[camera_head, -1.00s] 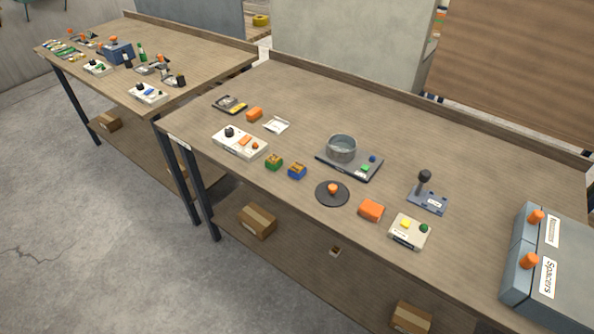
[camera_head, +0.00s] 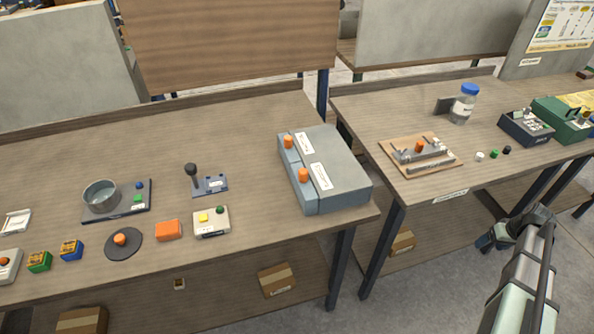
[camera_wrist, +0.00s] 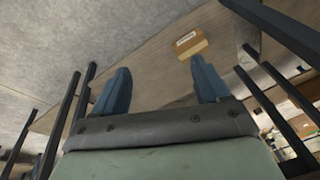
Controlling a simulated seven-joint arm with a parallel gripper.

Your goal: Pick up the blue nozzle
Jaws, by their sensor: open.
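I cannot pick out a blue nozzle in either view. Small white (camera_head: 480,156), green (camera_head: 494,154) and black (camera_head: 507,150) pieces stand in a row near the front of the right table (camera_head: 375,125); I cannot tell whether they are nozzles. My gripper (camera_head: 507,228) is at the lower right of the head view, in front of the right table's edge and apart from these pieces. In the wrist view my gripper (camera_wrist: 160,70) has its two fingers wide apart, with nothing between them.
On the right table are a blue-capped bottle (camera_head: 463,105), a wooden fixture (camera_head: 420,153), a dark tray (camera_head: 526,127) and a green case (camera_head: 563,118). A grey Spacers cabinet (camera_head: 340,172) stands on the left table. Cardboard boxes (camera_head: 276,280) lie on lower shelves.

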